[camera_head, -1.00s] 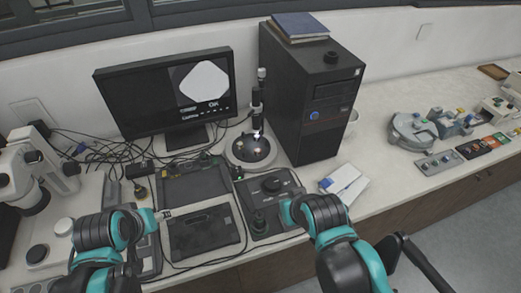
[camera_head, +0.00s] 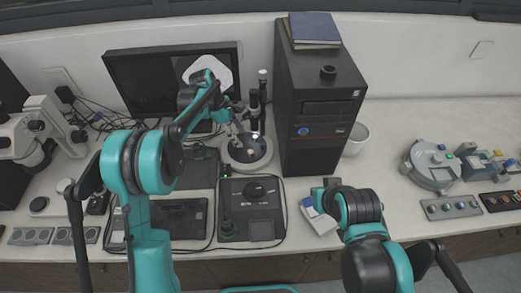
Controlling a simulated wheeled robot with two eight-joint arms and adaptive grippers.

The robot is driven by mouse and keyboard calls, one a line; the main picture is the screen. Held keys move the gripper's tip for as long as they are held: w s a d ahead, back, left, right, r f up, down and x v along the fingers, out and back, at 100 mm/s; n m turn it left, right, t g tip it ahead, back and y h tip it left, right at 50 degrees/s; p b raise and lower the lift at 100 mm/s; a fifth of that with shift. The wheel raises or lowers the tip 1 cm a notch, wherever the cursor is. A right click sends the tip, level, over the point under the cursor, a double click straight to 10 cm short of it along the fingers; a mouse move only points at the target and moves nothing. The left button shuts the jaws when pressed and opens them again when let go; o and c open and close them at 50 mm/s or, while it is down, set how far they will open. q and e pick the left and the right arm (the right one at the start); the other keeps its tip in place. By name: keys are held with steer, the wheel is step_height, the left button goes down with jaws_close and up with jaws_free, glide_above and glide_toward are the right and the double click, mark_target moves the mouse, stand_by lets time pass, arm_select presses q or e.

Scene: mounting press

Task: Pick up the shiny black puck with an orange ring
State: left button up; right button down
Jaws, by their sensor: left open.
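A round white-rimmed stage (camera_head: 232,165) under the small microscope (camera_head: 254,108) carries a dark, shiny round surface (camera_head: 257,150) with a bright lit spot. I cannot make out an orange ring there, and the puck is too small to tell apart. My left gripper (camera_head: 238,132) is open, pointing down at the left side of this stage, close to the dark surface. Whether it touches anything is unclear. My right gripper (camera_head: 326,190) is low, over the front of the bench by a white-and-blue box (camera_head: 316,217); its fingers are hidden.
A black computer tower (camera_head: 312,150) stands right of the stage, with a small black round piece (camera_head: 328,72) and books (camera_head: 313,28) on top. A monitor (camera_head: 135,85) stands behind my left arm. A black box with a knob (camera_head: 236,226) lies in front.

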mark_target(250, 152)
arm_select(q)
steer(key=shift+w+d+f, duration=0.15)
steer(key=shift+d+f, duration=0.25)
steer(key=shift+f, duration=0.35)
steer(key=x, duration=0.2)
steer(key=b+x, duration=0.1)
steer(key=x, duration=0.1)
steer(key=b+x, duration=0.1)
steer(key=x, duration=0.2)
steer(key=shift+s+a, duration=0.1)
steer(key=shift+s, duration=0.25)
steer(key=c, duration=1)
